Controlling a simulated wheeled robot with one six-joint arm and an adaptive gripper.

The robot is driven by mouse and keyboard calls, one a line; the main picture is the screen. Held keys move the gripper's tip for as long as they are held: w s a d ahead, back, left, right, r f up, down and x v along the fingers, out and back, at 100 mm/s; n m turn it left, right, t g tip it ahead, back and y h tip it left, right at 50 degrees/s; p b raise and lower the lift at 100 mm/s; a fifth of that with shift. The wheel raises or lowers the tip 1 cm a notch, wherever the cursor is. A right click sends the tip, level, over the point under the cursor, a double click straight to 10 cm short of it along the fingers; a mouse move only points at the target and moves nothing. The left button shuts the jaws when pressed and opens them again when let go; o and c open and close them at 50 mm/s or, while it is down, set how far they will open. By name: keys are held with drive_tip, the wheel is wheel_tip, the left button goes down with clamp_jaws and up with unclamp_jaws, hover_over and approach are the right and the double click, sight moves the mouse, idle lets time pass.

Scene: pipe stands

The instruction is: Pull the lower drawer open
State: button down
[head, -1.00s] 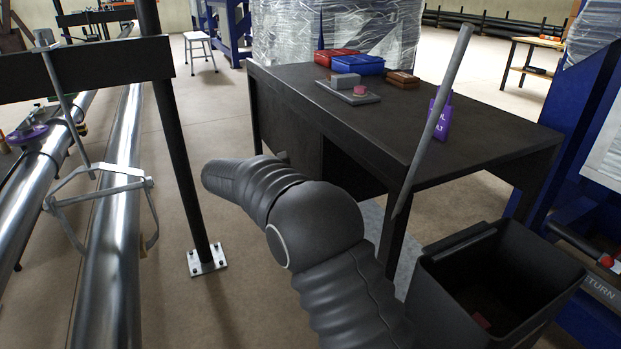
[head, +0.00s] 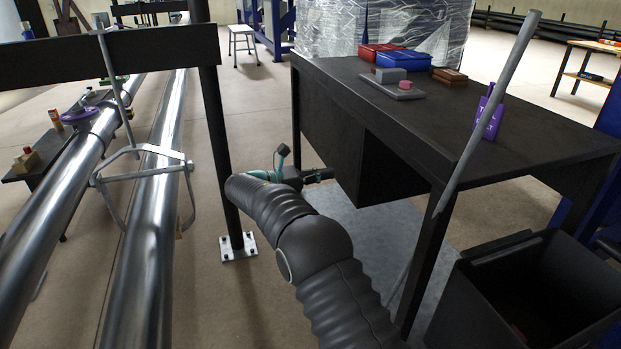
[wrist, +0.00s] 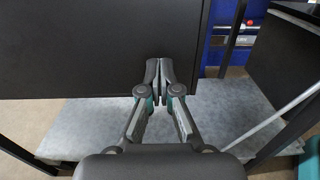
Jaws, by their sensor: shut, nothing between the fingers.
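The desk (head: 455,120) is dark with a drawer block (head: 385,180) hanging under its top. In the wrist view a plain dark front panel (wrist: 75,50) fills the upper left. I cannot make out a seam between drawers or a handle there. My gripper (head: 328,174) is at the lower left corner of the block, pointing right. In the wrist view my gripper (wrist: 158,75) is shut and empty, its fingertips overlapping the panel near its lower right edge. I cannot tell whether they touch it.
A black post (head: 215,140) with a bolted foot stands left of my arm, beside steel pipes (head: 160,220). A black bin (head: 535,295) is at the lower right. A grey rod (head: 490,110) leans at the desk. A grey mat (head: 375,235) lies under it.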

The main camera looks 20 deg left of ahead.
sight(358, 168)
drive_tip(key=x, duration=0.7)
drive_tip(key=shift+b, duration=0.3)
